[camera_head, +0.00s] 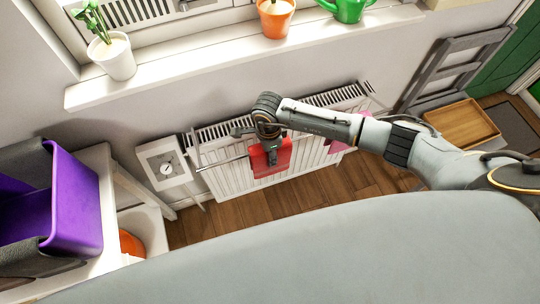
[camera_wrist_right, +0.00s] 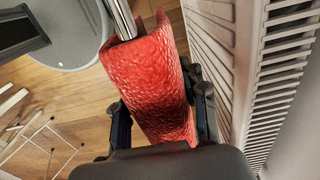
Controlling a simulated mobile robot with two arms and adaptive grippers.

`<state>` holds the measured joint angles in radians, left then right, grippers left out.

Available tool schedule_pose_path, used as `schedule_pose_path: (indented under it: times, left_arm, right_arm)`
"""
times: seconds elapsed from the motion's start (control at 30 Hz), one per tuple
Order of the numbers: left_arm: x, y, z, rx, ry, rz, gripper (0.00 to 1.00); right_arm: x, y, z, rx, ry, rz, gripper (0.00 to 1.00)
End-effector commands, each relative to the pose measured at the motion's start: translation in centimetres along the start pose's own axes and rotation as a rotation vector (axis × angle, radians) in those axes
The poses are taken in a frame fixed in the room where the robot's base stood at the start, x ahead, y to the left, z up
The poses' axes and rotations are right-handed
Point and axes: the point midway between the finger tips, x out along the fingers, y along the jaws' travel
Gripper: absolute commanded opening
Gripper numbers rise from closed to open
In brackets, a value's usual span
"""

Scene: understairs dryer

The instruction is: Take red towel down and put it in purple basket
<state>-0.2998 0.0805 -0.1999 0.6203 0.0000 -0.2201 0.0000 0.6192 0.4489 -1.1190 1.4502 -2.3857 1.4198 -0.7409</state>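The red towel (camera_head: 270,158) hangs over a rail of the drying rack in front of the white radiator. It also fills the middle of the right wrist view (camera_wrist_right: 155,80), draped over a metal bar. My right gripper (camera_head: 272,152) reaches down over it from above. Its fingers (camera_wrist_right: 163,115) stand apart on either side of the towel; firm contact cannot be told. The purple basket (camera_head: 78,205) is at the far left on a white table, with dark grey pieces at its sides. My left gripper is not in view.
A pink cloth (camera_head: 363,127) hangs at the rack's right, partly behind my right arm. The windowsill (camera_head: 200,62) above holds a white plant pot (camera_head: 113,58), an orange pot (camera_head: 275,18) and a green can (camera_head: 350,10). A grey chair (camera_head: 455,70) stands at the right.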

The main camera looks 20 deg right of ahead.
Motion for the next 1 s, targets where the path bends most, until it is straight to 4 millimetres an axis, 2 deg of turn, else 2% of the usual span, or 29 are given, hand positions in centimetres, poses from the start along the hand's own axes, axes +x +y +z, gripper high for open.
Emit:
schedule_pose_path:
  times: [0.03, 0.1, 0.13, 0.17, 0.4, 0.57, 0.77, 1.0]
  left_arm:
    - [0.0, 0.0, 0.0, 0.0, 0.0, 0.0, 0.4]
    - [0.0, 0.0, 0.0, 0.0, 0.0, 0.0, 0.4]
    - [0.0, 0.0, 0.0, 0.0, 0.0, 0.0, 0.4]
    - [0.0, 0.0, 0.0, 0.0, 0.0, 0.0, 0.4]
    - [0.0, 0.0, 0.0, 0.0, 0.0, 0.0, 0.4]
    - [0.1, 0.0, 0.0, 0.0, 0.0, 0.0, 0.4]
    - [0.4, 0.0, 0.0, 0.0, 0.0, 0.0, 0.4]
    - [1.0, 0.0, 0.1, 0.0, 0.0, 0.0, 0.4]
  right_arm:
    - [0.0, 0.0, 0.0, 0.0, 0.0, 0.0, 0.25]
    - [0.0, 0.0, 0.0, 0.0, 0.0, 0.0, 0.11]
    - [0.0, 0.0, 0.0, 0.0, 0.0, 0.0, 0.11]
    - [0.0, 0.0, 0.0, 0.0, 0.0, 0.0, 0.06]
    - [-0.2, 0.0, 0.0, 0.0, 0.0, 0.0, 0.05]
    - [-1.2, -0.1, 0.0, 0.0, -0.002, -0.003, 0.05]
    - [-4.2, -0.2, 0.0, -0.001, -0.002, -0.005, 0.05]
    - [-9.1, -0.1, -0.1, -0.002, 0.0, -0.006, 0.05]
